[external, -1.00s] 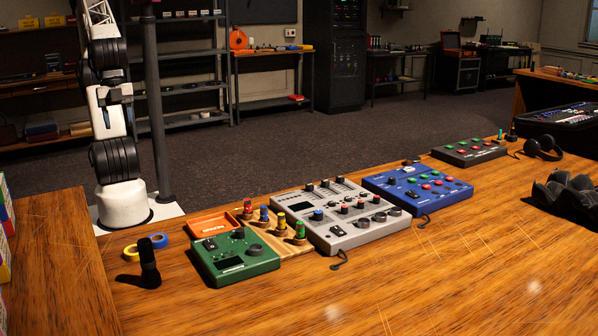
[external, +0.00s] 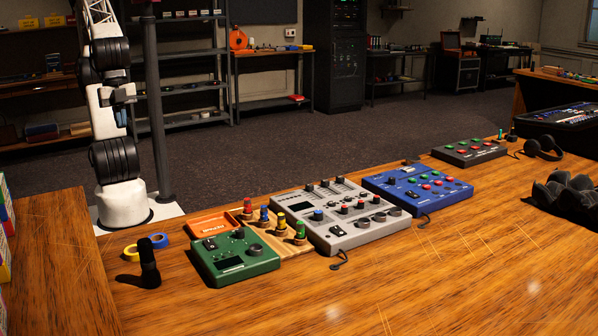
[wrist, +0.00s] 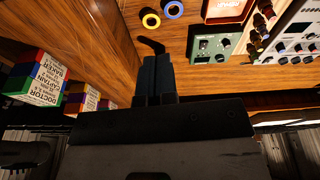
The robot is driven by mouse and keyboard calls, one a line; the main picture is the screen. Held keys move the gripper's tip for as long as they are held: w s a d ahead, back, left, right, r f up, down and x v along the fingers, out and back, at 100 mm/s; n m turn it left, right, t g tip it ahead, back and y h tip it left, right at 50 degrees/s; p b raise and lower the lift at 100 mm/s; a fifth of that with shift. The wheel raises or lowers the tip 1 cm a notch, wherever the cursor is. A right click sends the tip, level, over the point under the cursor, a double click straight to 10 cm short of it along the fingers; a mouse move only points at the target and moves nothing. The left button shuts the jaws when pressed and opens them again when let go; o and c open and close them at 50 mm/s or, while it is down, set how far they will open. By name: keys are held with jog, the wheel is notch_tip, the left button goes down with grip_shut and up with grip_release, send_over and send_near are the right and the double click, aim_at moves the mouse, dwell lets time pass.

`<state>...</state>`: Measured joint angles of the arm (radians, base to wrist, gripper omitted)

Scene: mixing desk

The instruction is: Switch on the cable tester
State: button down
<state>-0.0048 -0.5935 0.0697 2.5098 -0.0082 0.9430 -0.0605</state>
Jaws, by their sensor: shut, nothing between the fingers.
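No label that I can read names the cable tester. A green box (external: 235,259) with a dark screen, knobs and a black rocker switch (external: 210,244) sits at the near left of the desk devices. The green box also shows in the wrist view (wrist: 214,48). I cannot tell the switch's state.
An orange tray (external: 208,222), colored plugs on a wooden block (external: 293,247), a grey mixer (external: 345,235) and a blue device (external: 418,196) stand close by. The front desk is clear.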

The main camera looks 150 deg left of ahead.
jog(key=w+a+f+n+g, duration=0.1)
jog(key=w+a+n, duration=0.25)
jog(key=w, duration=0.45)
jog(key=w+a+f+n+g, duration=0.1)
jog(key=w+a+f+n, duration=0.1)
jog(key=w+n, duration=0.4)
jog(key=n+g, duration=0.2)
jog(key=n, duration=0.6)
send_over(210, 243)
notch_tip(210, 243, down, 8)
jog(key=shift+w+f, duration=0.1)
jog(key=shift+w, duration=0.3)
jog(key=shift+f, duration=0.15)
jog(key=f, duration=0.4)
jog(key=s+f, duration=0.1)
jog(key=f, duration=0.8)
jog(key=shift+s+f, duration=0.3)
jog(key=shift+s, duration=0.1)
jog(key=shift+f, duration=0.2)
jog(key=shift+w+r, duration=0.1)
jog(key=shift+w, duration=0.05)
jog(key=shift+w+r, duration=0.2)
jog(key=shift+w, duration=0.3)
